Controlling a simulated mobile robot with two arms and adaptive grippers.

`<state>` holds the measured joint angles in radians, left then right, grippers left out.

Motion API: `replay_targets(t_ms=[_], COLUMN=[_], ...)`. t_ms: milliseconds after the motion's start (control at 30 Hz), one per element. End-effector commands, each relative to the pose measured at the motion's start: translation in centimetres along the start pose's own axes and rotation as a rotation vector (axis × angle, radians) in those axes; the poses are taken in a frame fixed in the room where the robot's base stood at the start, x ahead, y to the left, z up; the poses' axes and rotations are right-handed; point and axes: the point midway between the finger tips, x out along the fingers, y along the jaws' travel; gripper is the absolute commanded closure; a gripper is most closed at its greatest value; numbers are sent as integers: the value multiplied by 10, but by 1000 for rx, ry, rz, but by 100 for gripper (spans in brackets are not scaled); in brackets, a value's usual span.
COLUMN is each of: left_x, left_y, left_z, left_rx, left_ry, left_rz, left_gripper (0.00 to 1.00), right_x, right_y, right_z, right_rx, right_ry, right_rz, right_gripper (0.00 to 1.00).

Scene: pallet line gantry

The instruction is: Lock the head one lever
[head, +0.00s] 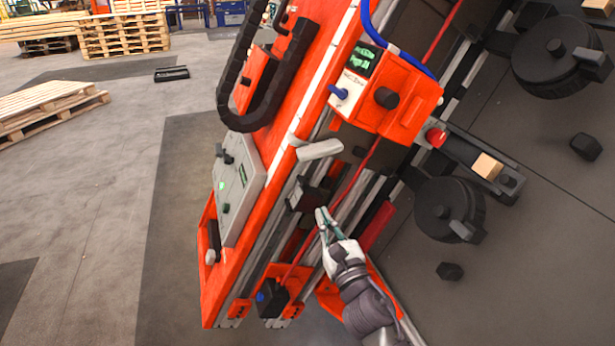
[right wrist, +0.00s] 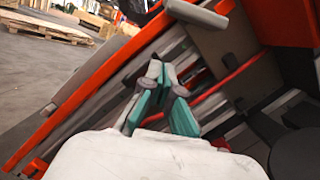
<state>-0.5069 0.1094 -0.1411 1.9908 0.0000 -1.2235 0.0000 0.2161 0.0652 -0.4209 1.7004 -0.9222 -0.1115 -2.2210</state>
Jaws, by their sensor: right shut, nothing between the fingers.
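A light grey lever (head: 320,150) sticks out from the orange gantry beam, below an orange head box (head: 385,100) with a green-lit display. It also shows at the top of the right wrist view (right wrist: 197,12). I cannot read a label on it. My right gripper (head: 322,214) is shut and empty, below the lever and apart from it, close to the beam's grey rails. Its teal fingers show together in the right wrist view (right wrist: 161,78). My left gripper is not in view.
A blue-tipped small lever (head: 339,92) and a black knob (head: 387,98) sit on the head box. A red button (head: 436,137) is to its right. A grey control panel (head: 236,190) and black cable chain (head: 232,90) are on the beam. Pallets (head: 124,34) stand far left on open floor.

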Motion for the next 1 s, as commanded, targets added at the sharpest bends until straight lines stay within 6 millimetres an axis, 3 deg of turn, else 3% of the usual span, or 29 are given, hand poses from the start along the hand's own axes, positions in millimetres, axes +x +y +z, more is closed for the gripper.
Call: replay_targets(t_ms=[433,667,967,1000], left_x=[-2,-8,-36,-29], left_y=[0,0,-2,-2], left_z=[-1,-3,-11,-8], left_rx=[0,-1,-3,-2], left_ry=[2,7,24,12], left_rz=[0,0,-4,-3], left_gripper=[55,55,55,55], right_x=[10,51,104,104], right_y=[0,0,0,-1], right_z=[1,1,0,8], right_rx=[-1,1,3,0], right_ry=[-1,-2,0,-1], right_rz=[-1,-1,-1,0], right_gripper=[100,100,100,100])
